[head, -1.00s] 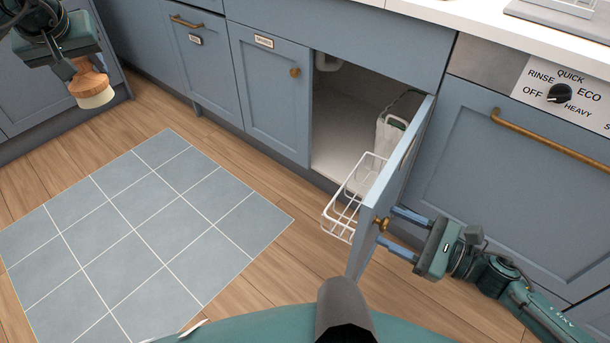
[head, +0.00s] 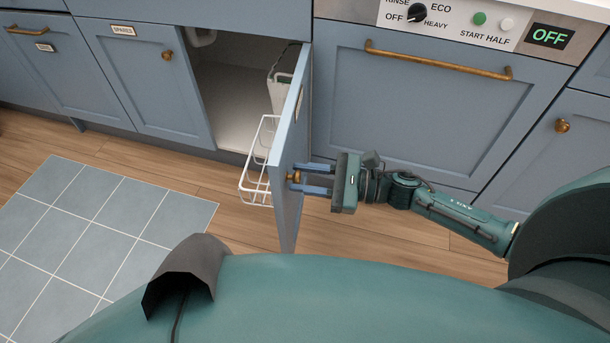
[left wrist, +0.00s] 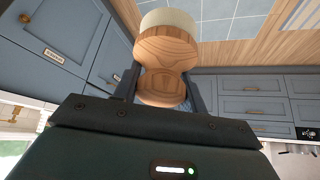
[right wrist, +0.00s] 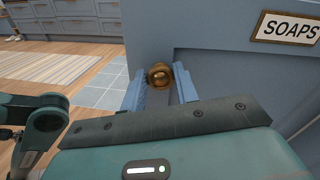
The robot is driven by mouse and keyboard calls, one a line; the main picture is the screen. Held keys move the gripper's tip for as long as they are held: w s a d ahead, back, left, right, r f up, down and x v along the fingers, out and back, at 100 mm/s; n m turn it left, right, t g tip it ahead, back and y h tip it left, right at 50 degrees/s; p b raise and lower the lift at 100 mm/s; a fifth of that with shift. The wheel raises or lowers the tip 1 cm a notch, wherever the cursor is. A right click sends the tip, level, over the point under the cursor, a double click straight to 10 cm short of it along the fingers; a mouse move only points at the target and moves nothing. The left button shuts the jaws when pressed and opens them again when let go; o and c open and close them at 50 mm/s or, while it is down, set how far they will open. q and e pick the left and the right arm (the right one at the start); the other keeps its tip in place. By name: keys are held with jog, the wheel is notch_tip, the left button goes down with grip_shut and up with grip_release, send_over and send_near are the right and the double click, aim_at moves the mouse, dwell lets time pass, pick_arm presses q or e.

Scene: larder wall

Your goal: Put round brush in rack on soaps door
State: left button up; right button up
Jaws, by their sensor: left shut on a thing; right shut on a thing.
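The round brush (left wrist: 165,62), with a wooden body and pale bristles, is held between the fingers of my left gripper (left wrist: 160,92) in the left wrist view. That gripper is out of the head view. The soaps door (head: 289,175) stands open, its label (right wrist: 287,28) readable in the right wrist view. My right gripper (head: 305,180) is shut on the door's brass knob (right wrist: 160,76), on the outer face. The white wire rack (head: 258,165) hangs on the inner face of the door and looks empty.
Behind the door is an open cupboard with a pale container (head: 279,85) inside. The dishwasher (head: 430,110) stands right of the door. A grey tiled mat (head: 90,235) lies on the wooden floor at left, clear of objects.

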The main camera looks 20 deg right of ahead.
pick_arm(q)
jog(key=shift+f, duration=0.1)
pick_arm(e)
jog(key=shift+d, duration=0.1)
grip_shut()
